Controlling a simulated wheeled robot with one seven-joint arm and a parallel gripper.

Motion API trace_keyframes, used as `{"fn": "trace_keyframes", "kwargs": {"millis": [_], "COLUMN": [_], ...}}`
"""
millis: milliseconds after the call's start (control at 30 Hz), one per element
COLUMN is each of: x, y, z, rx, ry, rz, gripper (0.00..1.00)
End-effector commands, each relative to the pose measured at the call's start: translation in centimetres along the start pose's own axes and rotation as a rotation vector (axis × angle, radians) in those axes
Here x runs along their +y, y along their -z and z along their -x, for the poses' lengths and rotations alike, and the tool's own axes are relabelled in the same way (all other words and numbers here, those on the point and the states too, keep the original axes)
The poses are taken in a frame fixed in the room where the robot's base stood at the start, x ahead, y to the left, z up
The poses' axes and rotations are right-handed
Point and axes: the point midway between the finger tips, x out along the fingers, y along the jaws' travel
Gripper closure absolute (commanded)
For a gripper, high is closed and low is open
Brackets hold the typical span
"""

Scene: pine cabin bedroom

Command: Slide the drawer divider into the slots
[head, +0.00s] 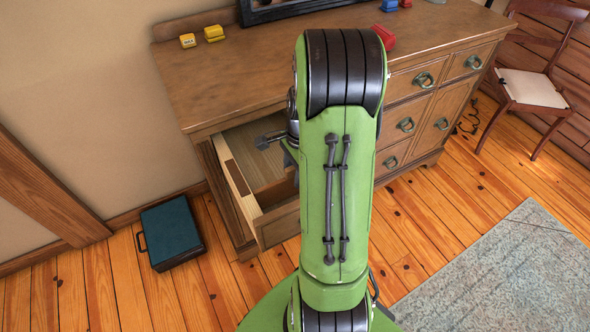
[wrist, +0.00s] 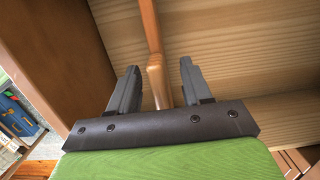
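The open drawer (head: 278,222) is at the dresser's lower left in the head view, with a pale wooden floor inside. A dark brown patch shows on its left side; I cannot tell whether it is part of the divider. My gripper (head: 264,141) is partly hidden by my arm, over the drawer's back. In the wrist view my gripper (wrist: 160,76) is open. A narrow orange-brown wooden strip (wrist: 153,40), perhaps the divider seen edge-on, runs between its fingers with gaps on both sides. No slots can be made out.
The dresser (head: 215,75) carries small yellow items (head: 214,33), a red item (head: 384,37) and a dark frame. A teal case (head: 170,234) lies on the floor left of the drawer. A chair (head: 530,88) stands at right, and a rug (head: 510,275) lies in front.

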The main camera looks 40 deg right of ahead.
Motion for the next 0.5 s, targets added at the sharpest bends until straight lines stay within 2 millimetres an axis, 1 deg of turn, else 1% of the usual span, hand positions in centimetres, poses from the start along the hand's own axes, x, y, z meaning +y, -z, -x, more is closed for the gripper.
{"fn": "trace_keyframes", "kwargs": {"millis": [167, 267, 367, 500], "x": [0.0, -0.1, -0.1, -0.1], "y": [0.0, 0.0, 0.0, 0.0], "z": [0.1, 1.3, 3.8, 8.0], "rx": [0.0, 0.001, 0.002, 0.003], "ry": [0.0, 0.003, 0.005, 0.005], "rz": [0.0, -0.001, 0.0, 0.0], "gripper": [0.51, 0.51, 0.51, 0.51]}}
